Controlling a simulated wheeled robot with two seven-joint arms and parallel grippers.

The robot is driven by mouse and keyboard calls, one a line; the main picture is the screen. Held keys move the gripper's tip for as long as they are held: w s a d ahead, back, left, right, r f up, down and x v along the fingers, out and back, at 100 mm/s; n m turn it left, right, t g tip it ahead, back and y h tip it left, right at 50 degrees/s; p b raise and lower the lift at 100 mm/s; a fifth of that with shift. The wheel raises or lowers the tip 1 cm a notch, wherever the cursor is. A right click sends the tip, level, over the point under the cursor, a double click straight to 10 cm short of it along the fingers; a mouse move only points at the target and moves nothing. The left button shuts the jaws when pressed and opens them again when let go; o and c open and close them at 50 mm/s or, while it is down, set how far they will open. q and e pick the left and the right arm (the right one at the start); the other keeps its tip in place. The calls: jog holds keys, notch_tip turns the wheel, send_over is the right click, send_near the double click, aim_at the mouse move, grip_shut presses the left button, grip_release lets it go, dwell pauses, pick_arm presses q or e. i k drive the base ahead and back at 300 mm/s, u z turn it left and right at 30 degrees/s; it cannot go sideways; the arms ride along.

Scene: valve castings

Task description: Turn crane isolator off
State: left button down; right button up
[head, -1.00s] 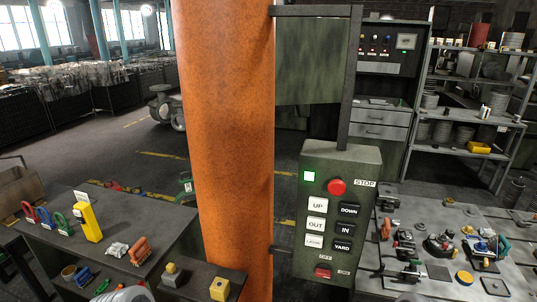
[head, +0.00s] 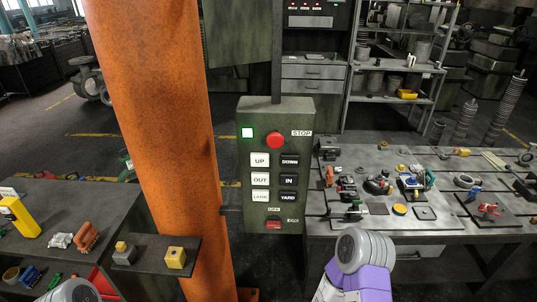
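The crane control pendant (head: 237,165) is a green-grey box hanging in the middle of the head view, just right of an orange column. Below are white and black buttons marked UP, DOWN, OUT, IN and YARD, with one white label unclear. A small red switch (head: 274,225) is at the bottom, with OFF above it and a small label to its right. Its exact setting is too small to tell. Neither gripper is in view; only parts of my arms show at the bottom edge.
The orange column (head: 160,130) stands close left of the pendant. A small shelf with yellow blocks (head: 176,257) juts out in front of it. A workbench (head: 330,232) with valve parts is at right, a dark bench (head: 75,200) at left. Racks and cabinets stand behind.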

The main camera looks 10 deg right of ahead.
aim_at(273, 222)
jog(key=k, duration=0.5)
jog(key=u, duration=1.8)
jog(key=i, duration=0.9)
jog(key=z, duration=1.9)
